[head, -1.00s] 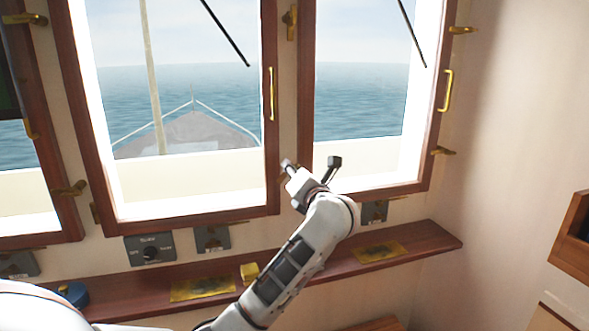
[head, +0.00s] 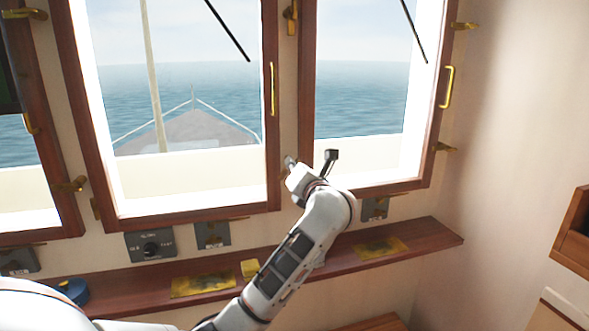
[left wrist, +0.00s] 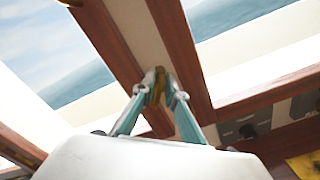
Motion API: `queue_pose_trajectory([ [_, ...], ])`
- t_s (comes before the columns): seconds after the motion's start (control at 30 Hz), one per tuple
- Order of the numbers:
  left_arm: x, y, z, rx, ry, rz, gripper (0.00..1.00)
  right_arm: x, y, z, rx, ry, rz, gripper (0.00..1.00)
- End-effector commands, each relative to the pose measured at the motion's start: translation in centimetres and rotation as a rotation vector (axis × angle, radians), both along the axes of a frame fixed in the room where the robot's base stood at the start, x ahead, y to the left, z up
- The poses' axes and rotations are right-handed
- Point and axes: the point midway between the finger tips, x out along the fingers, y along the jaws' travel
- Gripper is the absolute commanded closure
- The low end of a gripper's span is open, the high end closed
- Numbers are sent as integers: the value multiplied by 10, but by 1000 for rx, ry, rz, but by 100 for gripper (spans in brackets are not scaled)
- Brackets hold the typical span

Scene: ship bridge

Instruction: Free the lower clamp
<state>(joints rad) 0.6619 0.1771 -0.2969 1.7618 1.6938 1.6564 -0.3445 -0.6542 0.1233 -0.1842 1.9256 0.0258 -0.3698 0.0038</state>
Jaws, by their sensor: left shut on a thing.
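My left gripper (head: 291,163) is at the post between the two front windows, near their lower corners. In the left wrist view its fingers (left wrist: 160,88) are closed on a small brass clamp (left wrist: 159,75) on the pale post between two wooden frames. In the head view this lower clamp is mostly hidden by my gripper and wrist. A matching brass upper clamp (head: 291,20) shows higher on the same post. My right gripper is not in view.
Wooden window frames (head: 192,215) flank the post, with a brass handle (head: 272,88) on the middle one. Below are grey switch panels (head: 150,246) and a wooden ledge (head: 430,243) with a yellow block (head: 250,269). A wooden box (head: 572,240) juts in at right.

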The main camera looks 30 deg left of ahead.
Motion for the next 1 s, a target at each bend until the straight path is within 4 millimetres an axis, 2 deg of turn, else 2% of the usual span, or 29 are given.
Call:
queue_pose_trajectory([
  [0.27,0,-1,-5,-131,-151,-1,100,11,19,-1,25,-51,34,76],
  [0.7,-1,1,-4,-343,-399,0,100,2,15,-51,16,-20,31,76],
  [1.0,-1,1,-1,-417,-486,0,100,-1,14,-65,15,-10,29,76],
])
